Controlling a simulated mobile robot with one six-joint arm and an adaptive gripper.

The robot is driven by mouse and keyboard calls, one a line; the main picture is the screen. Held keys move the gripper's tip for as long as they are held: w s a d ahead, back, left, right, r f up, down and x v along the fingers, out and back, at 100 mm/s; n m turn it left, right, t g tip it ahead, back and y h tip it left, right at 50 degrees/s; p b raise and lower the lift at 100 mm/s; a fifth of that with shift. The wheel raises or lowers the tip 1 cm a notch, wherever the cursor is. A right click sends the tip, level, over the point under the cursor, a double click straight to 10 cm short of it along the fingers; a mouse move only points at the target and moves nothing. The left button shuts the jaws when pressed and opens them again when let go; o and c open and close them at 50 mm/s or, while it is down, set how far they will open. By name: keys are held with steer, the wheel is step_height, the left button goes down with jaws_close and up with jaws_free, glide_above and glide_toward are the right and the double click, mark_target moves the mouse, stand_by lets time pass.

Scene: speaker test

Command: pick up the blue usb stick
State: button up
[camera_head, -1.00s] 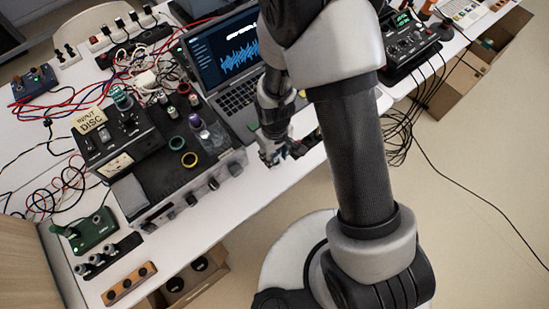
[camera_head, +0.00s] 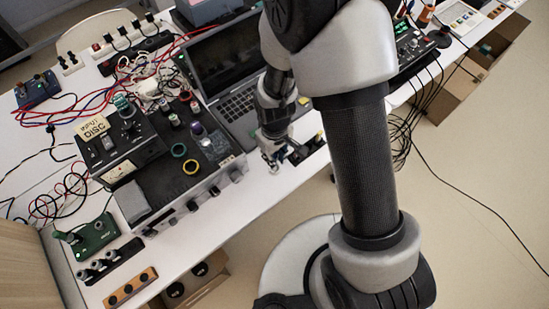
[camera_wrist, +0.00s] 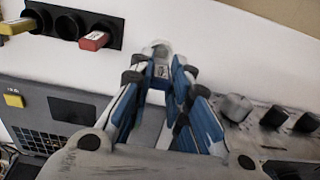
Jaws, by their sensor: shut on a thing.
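My gripper (camera_wrist: 159,82) has blue-and-white fingers. They are closed around a small pale grey piece (camera_wrist: 160,53) that sticks out past the fingertips in the wrist view. It looks like one end of the blue usb stick; the rest is hidden between the fingers, and its own colour is hard to tell from theirs. In the head view my gripper (camera_head: 272,160) is over the white table beside the laptop, and the held thing is too small to make out.
The laptop (camera_head: 238,106) stands just behind my gripper. A large grey amplifier (camera_head: 215,181) with front knobs is close on the left, with tape rings and small items on top. Cables (camera_head: 400,135) hang off the table at right. The near table edge is close.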

mark_target(275, 156)
step_height(275, 156, up, 17)
steer(key=p, duration=0.5)
steer(key=shift+f, duration=0.15)
steer(key=shift+f, duration=0.15)
